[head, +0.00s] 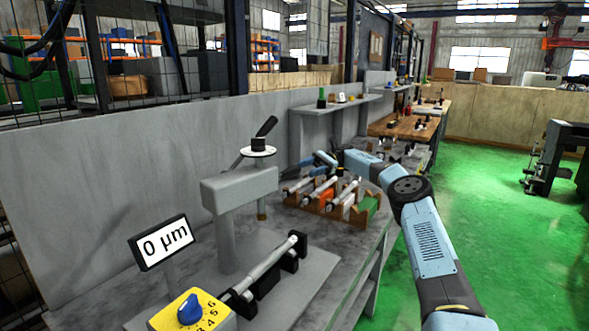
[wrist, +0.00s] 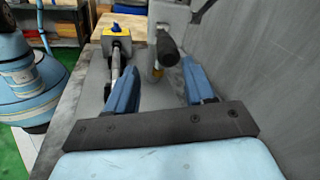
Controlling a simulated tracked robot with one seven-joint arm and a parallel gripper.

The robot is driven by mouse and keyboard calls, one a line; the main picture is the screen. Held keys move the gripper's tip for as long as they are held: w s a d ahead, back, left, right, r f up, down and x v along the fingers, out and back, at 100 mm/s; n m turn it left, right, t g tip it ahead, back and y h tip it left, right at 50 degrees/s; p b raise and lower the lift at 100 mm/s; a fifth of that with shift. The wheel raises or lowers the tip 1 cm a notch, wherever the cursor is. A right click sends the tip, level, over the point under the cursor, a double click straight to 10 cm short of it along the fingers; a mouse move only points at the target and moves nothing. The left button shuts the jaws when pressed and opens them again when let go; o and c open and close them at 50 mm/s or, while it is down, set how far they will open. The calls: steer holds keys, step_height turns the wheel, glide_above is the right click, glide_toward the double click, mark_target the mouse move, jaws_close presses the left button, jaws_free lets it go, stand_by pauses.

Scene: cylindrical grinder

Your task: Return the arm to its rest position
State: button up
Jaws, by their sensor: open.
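My arm (head: 432,240) reaches from the lower right of the head view over the grey bench. My gripper (head: 318,162) is above the bench, behind the rack of shafts and right of the gauge stand. In the wrist view my gripper (wrist: 159,68) has its two blue fingers wide apart, with nothing held between them. The black-handled lever (wrist: 168,52) of the gauge stand shows in line with the gap between the fingers. I cannot tell how far beyond the fingertips it is.
The gauge stand (head: 240,190) rises beside a metal shaft (head: 268,262) on black supports. A display (head: 161,243) reads 0 µm above a yellow box with a blue knob (head: 190,309). A wooden rack (head: 325,208) holds several shafts.

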steer(key=w+d+f+m+t+y, duration=0.15)
steer(key=w+d+f+t, duration=0.25)
steer(key=d+f+t, duration=0.5)
steer(key=s+a+r+n+h, duration=0.3)
steer(key=s+a+r+h, duration=0.5)
steer(key=s+r, duration=0.25)
steer(key=s+a+r+n+t+h, duration=0.1)
steer(key=s+r+h, duration=0.1)
steer(key=s+r, duration=0.35)
steer(key=s+a+r+n+h, duration=0.1)
steer(key=s+r+h, duration=0.1)
steer(key=s, duration=0.6)
steer(key=s+d+r+n+t+h, duration=0.1)
steer(key=s+d+r+t, duration=0.15)
steer(key=s, duration=0.65)
steer(key=s+d+r+t+h, duration=0.1)
steer(key=s+d+r+h, duration=0.15)
steer(key=s, duration=0.65)
steer(key=s+d+f+n+t, duration=0.1)
steer(key=s+d, duration=0.2)
steer(key=s, duration=0.5)
steer(key=s+d+f+n+t, duration=0.1)
steer(key=s+d+f+t, duration=0.1)
steer(key=s, duration=0.7)
steer(key=shift+s+d+f, duration=0.2)
steer(key=shift+d+f, duration=0.05)
steer(key=shift+d, duration=0.4)
